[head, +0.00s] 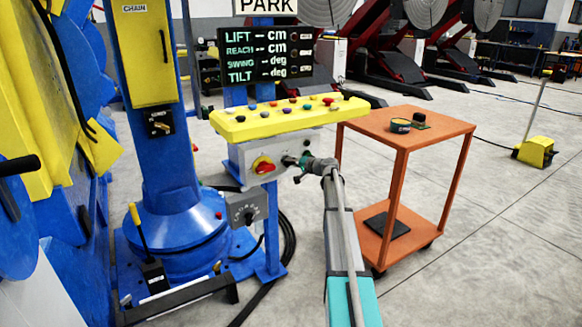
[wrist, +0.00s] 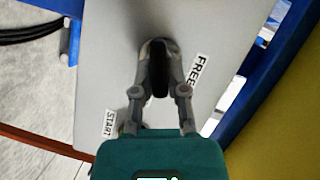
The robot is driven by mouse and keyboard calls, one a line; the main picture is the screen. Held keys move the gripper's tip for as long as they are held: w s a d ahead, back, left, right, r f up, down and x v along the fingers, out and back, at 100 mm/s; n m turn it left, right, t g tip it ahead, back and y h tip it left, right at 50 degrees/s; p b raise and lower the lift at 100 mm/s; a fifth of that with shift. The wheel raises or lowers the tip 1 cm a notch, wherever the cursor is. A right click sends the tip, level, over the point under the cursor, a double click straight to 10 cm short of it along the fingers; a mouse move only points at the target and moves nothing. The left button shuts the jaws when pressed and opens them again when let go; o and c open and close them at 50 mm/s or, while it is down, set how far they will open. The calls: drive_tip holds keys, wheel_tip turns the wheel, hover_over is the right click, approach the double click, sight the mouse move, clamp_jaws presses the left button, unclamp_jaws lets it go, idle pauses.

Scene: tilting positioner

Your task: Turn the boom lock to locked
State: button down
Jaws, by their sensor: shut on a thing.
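The boom lock appears to be a dark, narrow knob (wrist: 159,78) on the light grey plate (wrist: 110,60) in the wrist view. My gripper (wrist: 158,48) has its two fingers closed around this knob. A FREE label (wrist: 197,70) is to the right of the fingers and a START label (wrist: 110,123) is at lower left. No locked label can be read; the fingers may hide part of the plate.
The yellow button desk (head: 240,125) overhangs above. An orange cart (head: 400,128) stands close on the right. The blue column (head: 165,150) is at left.

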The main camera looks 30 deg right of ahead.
drive_tip(key=shift+f+m+t+y+b, duration=0.15)
drive_tip(key=shift+m+t+y+b, duration=0.15)
drive_tip(key=shift+m+b, duration=0.55)
drive_tip(key=shift+f+m+t+y+b, duration=0.15)
drive_tip(key=shift+m+t+b, duration=0.3)
drive_tip(key=shift+m, duration=0.7)
drive_tip(key=shift+r, duration=0.1)
drive_tip(key=c, duration=0.7)
unclamp_jaws()
drive_tip(key=shift+o, duration=0.2)
drive_tip(key=v, duration=1.2)
